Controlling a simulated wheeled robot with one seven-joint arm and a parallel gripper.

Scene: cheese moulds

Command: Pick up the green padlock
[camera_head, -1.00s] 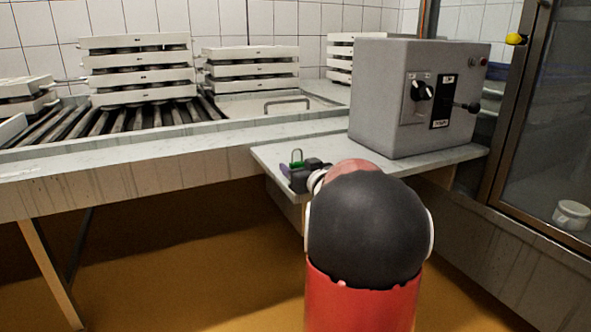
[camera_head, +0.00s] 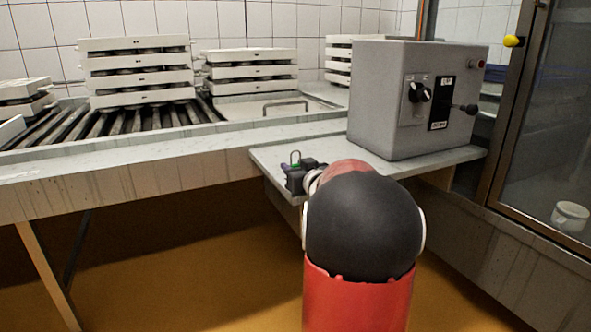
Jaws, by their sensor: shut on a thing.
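The green padlock (camera_head: 296,165) is at the left end of the low grey shelf, with its thin metal shackle standing up. Only a small strip of its green body and the shackle show. My gripper (camera_head: 293,174), dark and small in the picture, is shut on the padlock. The jaws hide most of the lock's body. I cannot tell whether the padlock rests on the shelf or is just above it.
A grey control box (camera_head: 385,110) with black knobs stands on the shelf (camera_head: 330,148) to the right. White mould stacks (camera_head: 140,75) stand on the counter behind. A glass-fronted cabinet (camera_head: 550,130) is at the far right. The shelf between gripper and box is mostly clear.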

